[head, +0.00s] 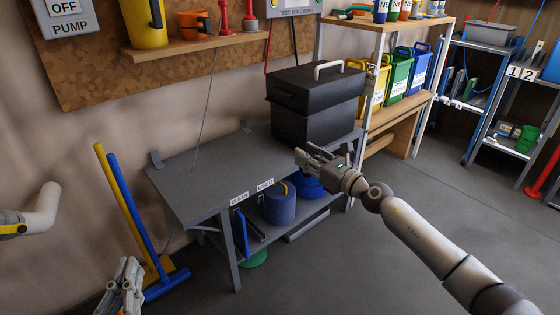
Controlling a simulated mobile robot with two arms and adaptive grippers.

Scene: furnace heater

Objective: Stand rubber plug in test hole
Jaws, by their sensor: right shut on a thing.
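My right gripper (306,157) reaches in from the lower right over the grey table (205,172), just in front of the black lidded box (312,108). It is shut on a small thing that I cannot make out. My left gripper (128,283) is low at the bottom left, in front of the table and away from it. Whether its fingers are open is unclear. I cannot pick out the rubber plug or the test hole. A grey panel (296,7) at the top edge has a label that seems to begin with "TEST".
The left of the table is clear. A blue drum (279,208) is on its lower shelf. A yellow and a blue pole (135,205) lean at the left. A wooden shelf (195,46) carries a yellow jug (144,22) and red tools. Colored bins (398,75) stand at the right.

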